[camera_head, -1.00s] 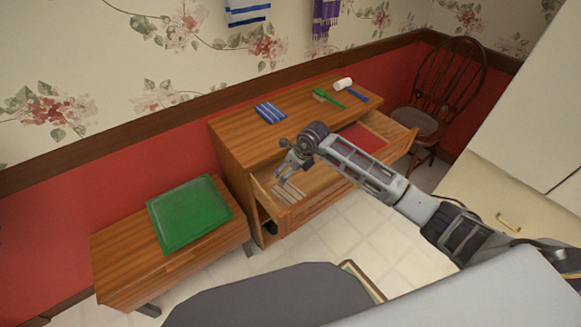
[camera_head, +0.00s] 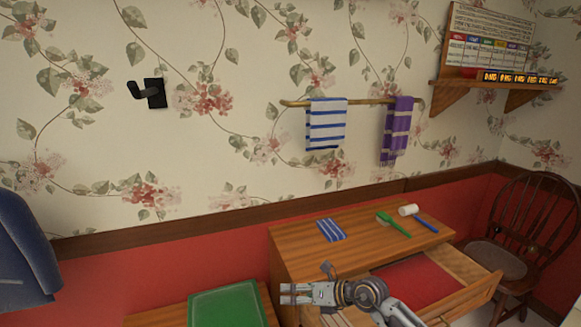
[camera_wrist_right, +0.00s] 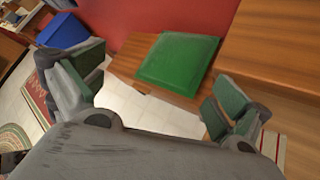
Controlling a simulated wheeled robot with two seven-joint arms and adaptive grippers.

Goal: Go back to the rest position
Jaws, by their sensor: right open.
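My right gripper (camera_head: 296,294) is in front of the wooden dresser in the head view, pointing left, raised and apart from the things around it. In the right wrist view its two fingers (camera_wrist_right: 160,97) are spread wide with nothing between them. Beyond the fingers lies a green flat cushion or box (camera_wrist_right: 178,58) on a low wooden bench (camera_wrist_right: 130,65). The green piece also shows at the bottom of the head view (camera_head: 228,306). My left gripper is not in view.
The dresser (camera_head: 290,250) has an open drawer with a red item (camera_head: 415,283). On top lie a folded striped cloth (camera_head: 331,230), a green brush (camera_head: 393,222) and a blue-handled tool (camera_head: 424,220). A chair (camera_head: 520,230) stands right. Towels (camera_head: 326,125) hang on a rail.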

